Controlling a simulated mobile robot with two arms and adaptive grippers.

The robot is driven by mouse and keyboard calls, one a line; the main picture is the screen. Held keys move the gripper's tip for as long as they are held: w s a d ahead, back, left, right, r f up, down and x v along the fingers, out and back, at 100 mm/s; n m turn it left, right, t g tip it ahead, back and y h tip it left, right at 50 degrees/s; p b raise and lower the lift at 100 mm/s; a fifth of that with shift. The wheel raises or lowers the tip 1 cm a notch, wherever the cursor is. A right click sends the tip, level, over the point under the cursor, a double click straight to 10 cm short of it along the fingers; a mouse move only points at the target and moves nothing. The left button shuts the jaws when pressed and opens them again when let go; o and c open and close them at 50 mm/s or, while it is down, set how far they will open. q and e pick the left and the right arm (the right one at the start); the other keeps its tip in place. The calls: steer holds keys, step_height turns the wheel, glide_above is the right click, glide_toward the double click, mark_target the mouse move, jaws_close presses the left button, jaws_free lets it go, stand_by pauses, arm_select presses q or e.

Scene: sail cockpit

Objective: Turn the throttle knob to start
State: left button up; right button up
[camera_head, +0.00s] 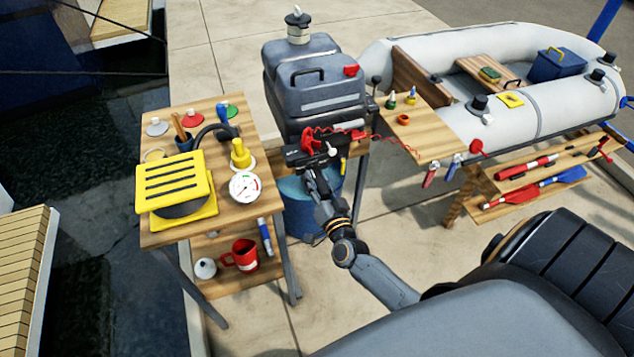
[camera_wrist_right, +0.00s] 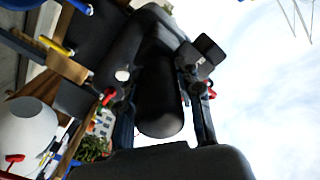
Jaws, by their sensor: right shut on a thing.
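The grey outboard motor (camera_head: 315,85) stands at the back, with a red grip on its upper cowl. Its black tiller assembly (camera_head: 300,157), with red parts on it, sticks out at the front. My right gripper (camera_head: 315,170) is at the tiller's front. In the right wrist view, a thick dark cylinder, the throttle knob (camera_wrist_right: 160,100), sits between the two fingers of my right gripper (camera_wrist_right: 163,82), which are shut on it. The knob is mostly hidden by the gripper in the head view, and its turn mark cannot be seen. My left gripper is not in view.
A wooden side table (camera_head: 210,225) with a yellow-covered pot, a gauge (camera_head: 245,187) and tools stands left. A wooden shelf (camera_head: 430,140) with small bottles and a grey inflatable boat (camera_head: 540,110) are right. A blue bucket (camera_head: 300,215) stands under the motor.

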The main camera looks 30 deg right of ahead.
steer(key=shift+m+b, duration=0.3)
steer(key=shift+m, duration=1.2)
steer(key=o, duration=1.1)
steer(key=shift+o, duration=0.2)
steer(key=shift+s, duration=0.2)
steer(key=v, duration=1.1)
steer(key=shift+s, duration=0.3)
